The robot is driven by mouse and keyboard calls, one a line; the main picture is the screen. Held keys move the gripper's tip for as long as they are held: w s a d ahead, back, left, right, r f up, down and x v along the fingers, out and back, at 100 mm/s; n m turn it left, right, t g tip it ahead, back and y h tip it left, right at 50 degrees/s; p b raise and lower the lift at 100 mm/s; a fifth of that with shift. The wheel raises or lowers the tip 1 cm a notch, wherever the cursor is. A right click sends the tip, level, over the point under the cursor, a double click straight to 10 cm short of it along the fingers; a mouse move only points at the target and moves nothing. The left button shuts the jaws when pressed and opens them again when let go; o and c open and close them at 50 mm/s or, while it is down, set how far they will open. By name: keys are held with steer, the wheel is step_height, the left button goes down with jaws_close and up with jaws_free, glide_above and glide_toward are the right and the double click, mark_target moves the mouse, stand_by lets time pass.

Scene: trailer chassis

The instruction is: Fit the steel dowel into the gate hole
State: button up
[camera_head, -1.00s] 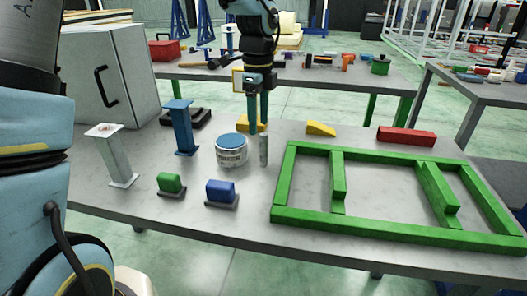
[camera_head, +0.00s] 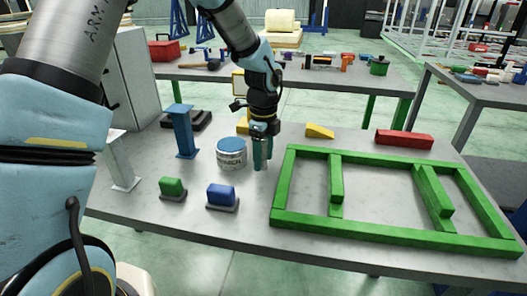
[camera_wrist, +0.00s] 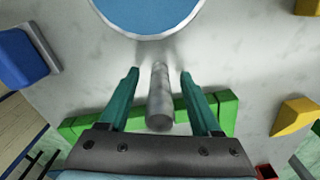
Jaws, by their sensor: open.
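The steel dowel (camera_wrist: 160,98) is a grey cylinder standing upright on the table, between the two fingers of my gripper (camera_wrist: 160,82) in the wrist view. A gap shows on each side of it, so the gripper is open around it. In the head view my gripper (camera_head: 262,166) points down at the table beside the can, and its fingers mostly hide the dowel. The green gate frame (camera_head: 385,238) lies flat on the right of the table. I cannot make out its hole.
A can with a blue lid (camera_head: 231,152) stands close left of my gripper. A blue block (camera_head: 221,194), a green block (camera_head: 172,187), a blue post (camera_head: 183,132) and a pale post (camera_head: 122,165) stand further left. A yellow wedge (camera_head: 319,131) and a red block (camera_head: 404,138) lie behind the frame.

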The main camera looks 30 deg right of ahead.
steer(key=shift+f, duration=0.1)
jaws_close()
stand_by(0.5)
stand_by(0.3)
